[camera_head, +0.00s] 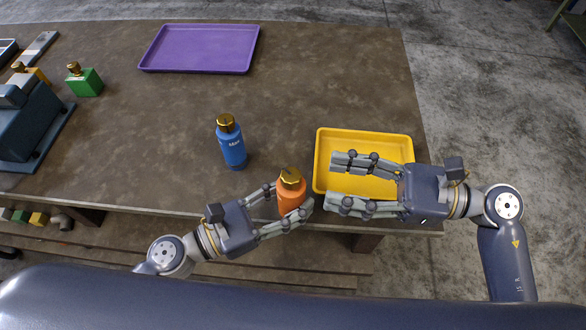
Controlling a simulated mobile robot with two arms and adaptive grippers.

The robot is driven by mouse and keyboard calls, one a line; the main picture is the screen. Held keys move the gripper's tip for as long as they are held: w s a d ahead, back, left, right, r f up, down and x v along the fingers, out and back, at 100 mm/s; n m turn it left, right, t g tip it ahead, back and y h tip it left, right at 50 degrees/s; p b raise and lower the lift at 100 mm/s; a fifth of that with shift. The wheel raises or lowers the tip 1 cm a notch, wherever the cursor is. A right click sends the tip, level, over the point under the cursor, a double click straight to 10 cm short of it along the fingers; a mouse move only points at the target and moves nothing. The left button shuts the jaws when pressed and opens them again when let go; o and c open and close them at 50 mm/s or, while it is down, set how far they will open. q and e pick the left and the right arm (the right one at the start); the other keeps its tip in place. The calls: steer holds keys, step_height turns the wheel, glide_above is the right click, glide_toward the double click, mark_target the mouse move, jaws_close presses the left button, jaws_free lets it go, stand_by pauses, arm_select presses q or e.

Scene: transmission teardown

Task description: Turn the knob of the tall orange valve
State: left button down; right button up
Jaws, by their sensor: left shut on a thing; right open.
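The tall orange valve (290,198) stands upright near the table's front edge, with its gold knob (291,178) on top. My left gripper (291,196) is shut on the body of the orange valve, below the knob, with one finger on each side. My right gripper (335,182) is open and empty, with its fingers pointing left over the yellow tray, to the right of the valve. The lower part of the orange valve is partly hidden by my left gripper's fingers.
A blue bottle-shaped valve (231,148) with a gold top stands left of the orange one. A yellow tray (318,150) lies under my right gripper. A purple tray (200,48), a green valve (85,83) and a dark vise-like block (25,125) are farther off. The table middle is clear.

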mark_target(293, 173)
steer(key=a, duration=0.5)
steer(key=w+a, duration=0.1)
steer(key=a, duration=0.2)
steer(key=shift+a, duration=0.2)
steer(key=shift+c, duration=0.2)
steer(key=c, duration=1)
